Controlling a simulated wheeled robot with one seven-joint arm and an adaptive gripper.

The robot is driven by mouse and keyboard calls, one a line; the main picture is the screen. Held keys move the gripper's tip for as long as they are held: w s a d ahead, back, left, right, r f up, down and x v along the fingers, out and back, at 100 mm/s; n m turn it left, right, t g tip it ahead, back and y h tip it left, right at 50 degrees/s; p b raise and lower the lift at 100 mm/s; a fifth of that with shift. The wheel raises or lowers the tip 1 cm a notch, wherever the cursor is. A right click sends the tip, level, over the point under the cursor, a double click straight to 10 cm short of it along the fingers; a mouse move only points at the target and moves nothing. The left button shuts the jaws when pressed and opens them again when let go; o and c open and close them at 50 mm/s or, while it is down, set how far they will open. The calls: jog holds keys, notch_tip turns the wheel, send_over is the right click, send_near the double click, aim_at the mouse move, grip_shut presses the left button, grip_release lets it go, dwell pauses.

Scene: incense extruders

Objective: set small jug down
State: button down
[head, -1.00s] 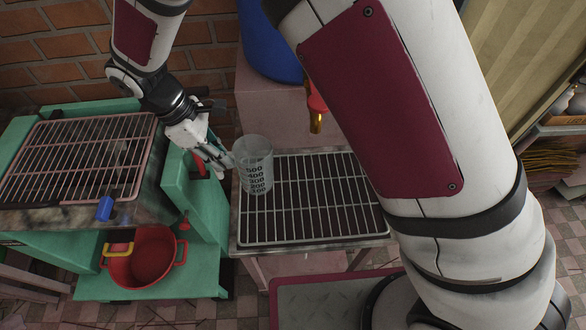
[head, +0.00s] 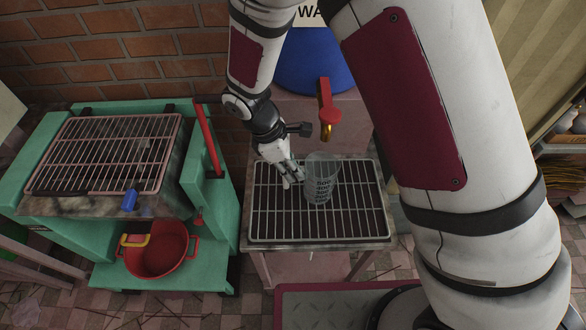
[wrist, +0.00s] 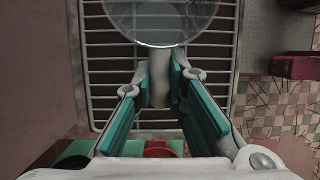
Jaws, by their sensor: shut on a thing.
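The small jug (head: 320,180) is clear, with dark graduation marks on its side. It is upright over the middle of the right-hand wire rack (head: 262,222); whether its base touches the bars I cannot tell. My gripper (head: 298,176) is at the jug's left side, shut on it. In the wrist view my gripper (wrist: 160,85) has its green-padded fingers around a pale upright part, seemingly the handle, and the jug's round rim (wrist: 160,42) shows at the top.
A brass tap with a red handle (head: 328,105) hangs just above and behind the jug, below a blue barrel (head: 312,68). A green stand (head: 215,245) with another rack (head: 110,150) and a red pot (head: 157,255) is on the left. The rack's right side is clear.

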jog(key=shift+f, duration=0.3)
jog(key=c, duration=1.6)
grip_release()
jog(key=b+v, duration=0.1)
jog(key=v, duration=1.1)
jog(key=shift+s, duration=0.1)
